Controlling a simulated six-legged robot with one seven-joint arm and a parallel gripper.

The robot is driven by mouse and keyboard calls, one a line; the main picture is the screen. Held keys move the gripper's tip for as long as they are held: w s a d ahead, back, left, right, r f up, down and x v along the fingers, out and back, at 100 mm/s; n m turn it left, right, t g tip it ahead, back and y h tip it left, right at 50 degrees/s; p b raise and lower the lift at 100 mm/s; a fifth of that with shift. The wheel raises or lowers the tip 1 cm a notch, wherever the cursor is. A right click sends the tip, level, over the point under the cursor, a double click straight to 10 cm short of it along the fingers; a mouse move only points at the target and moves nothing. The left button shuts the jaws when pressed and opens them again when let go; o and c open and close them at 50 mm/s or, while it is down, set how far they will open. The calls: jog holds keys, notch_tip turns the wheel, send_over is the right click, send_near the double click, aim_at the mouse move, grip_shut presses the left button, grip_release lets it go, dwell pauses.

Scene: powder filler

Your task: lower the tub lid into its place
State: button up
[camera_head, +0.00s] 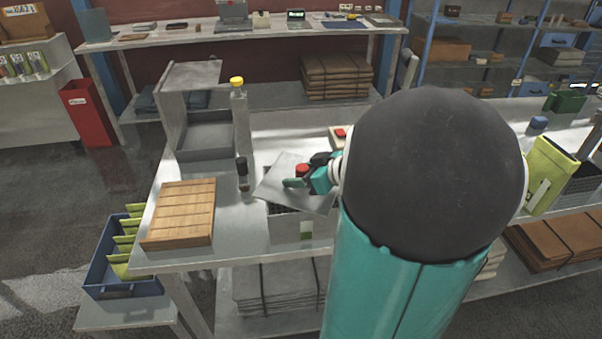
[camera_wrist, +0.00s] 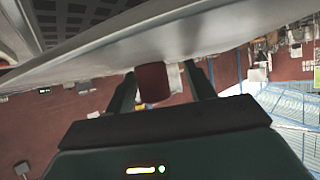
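The tub lid (camera_head: 282,181) is a flat grey plate with a red knob (camera_head: 303,168). It is turned askew and looks tilted over the grey tub (camera_head: 290,226), with its left corner past the tub's side. Part of the tub's dark grid shows under it. Whether the lid touches the rim is unclear. My gripper (camera_head: 302,172) is at the knob. In the wrist view the knob (camera_wrist: 153,83) lies between the fingers of my gripper (camera_wrist: 160,80), with a visible gap on the right. The lid (camera_wrist: 150,42) spans the top, the tub's grid (camera_wrist: 72,14) beyond it.
A wooden slatted box (camera_head: 180,215) and a dark-capped bottle (camera_head: 243,176) stand left of the tub on the bench. A yellow-capped bottle (camera_head: 239,110) and a grey open-fronted unit (camera_head: 205,137) stand behind. My arm hides the bench to the right.

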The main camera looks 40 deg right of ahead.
jog(key=shift+s, duration=0.1)
jog(key=v, duration=1.3)
jog(key=shift+s, duration=0.25)
jog(key=shift+r, duration=0.15)
